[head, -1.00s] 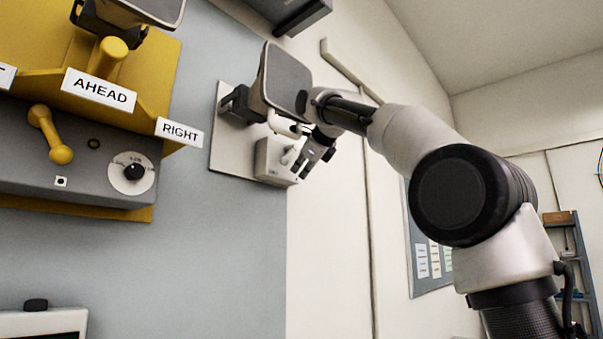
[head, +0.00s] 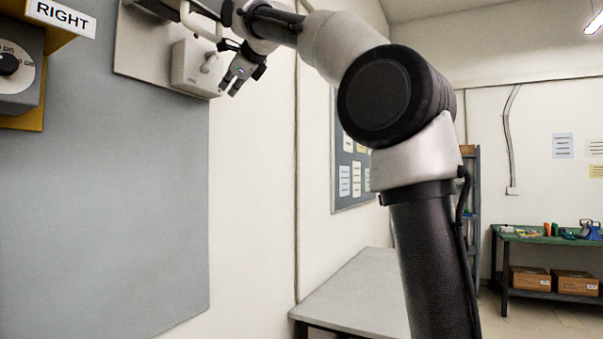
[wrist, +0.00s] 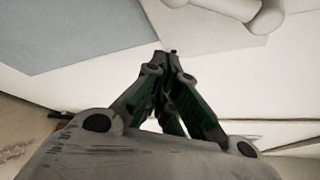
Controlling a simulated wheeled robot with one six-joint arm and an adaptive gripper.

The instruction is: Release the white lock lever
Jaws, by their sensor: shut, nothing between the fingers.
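A white wall unit (head: 190,72) is mounted on a pale panel at the upper left of the head view. A rounded white lever end (wrist: 268,17) shows at the top right of the wrist view, partly cut off by the frame. My gripper (head: 236,92) is just right of and below the unit in the head view, apart from the lever in the picture. In the wrist view my gripper (wrist: 170,53) has its fingertips together with nothing between them.
A yellow and grey box labelled RIGHT (head: 62,17) is cut off at the upper left. A grey wall panel (head: 100,200) fills the left side. A pale bench (head: 350,290) stands below my arm. A green-topped table (head: 545,238) is at the far right.

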